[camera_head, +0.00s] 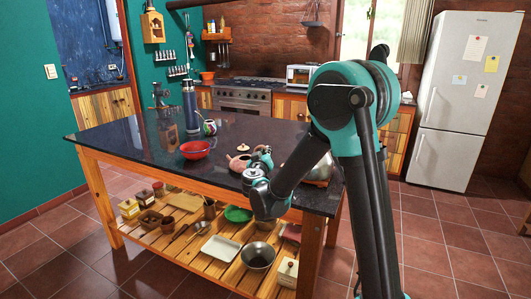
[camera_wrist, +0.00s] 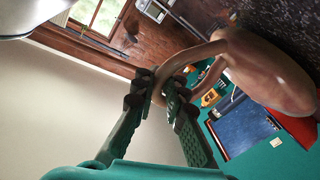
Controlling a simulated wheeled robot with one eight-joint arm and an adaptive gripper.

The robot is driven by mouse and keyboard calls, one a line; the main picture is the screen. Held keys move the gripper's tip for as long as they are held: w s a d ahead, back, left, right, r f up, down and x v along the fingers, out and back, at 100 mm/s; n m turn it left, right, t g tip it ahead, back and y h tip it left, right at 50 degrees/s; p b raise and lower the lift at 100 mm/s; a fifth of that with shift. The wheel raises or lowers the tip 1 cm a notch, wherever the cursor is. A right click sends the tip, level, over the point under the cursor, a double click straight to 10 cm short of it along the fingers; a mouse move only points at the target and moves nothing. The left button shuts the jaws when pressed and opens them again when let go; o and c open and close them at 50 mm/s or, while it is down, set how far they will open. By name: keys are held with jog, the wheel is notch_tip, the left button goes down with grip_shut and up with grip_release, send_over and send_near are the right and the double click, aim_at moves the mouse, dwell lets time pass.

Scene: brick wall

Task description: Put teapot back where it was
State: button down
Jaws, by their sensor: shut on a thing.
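The brown teapot (camera_head: 238,162) is at the front part of the dark table in the head view, to the right of the red bowl. My gripper (camera_head: 260,157) is at its right side. In the wrist view my gripper's fingers (camera_wrist: 163,90) are shut on the curved handle of the teapot (camera_wrist: 265,72). The teapot's body extends to the right of the fingers there. I cannot tell whether its base touches the table. A small lid-like piece (camera_head: 243,147) shows just behind the teapot.
On the dark table (camera_head: 120,135) stand a red bowl (camera_head: 195,149), a dark blue bottle (camera_head: 190,108) and a patterned cup (camera_head: 209,127). A metal bowl (camera_head: 302,158) is partly behind my arm. The table's left side has clear room.

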jog(key=c, duration=1.6)
grip_release()
jog(key=shift+o, duration=0.2)
jog(key=shift+f, duration=0.25)
jog(key=s, duration=1.7)
jog(key=shift+s+a, duration=0.2)
jog(key=shift+a, duration=0.25)
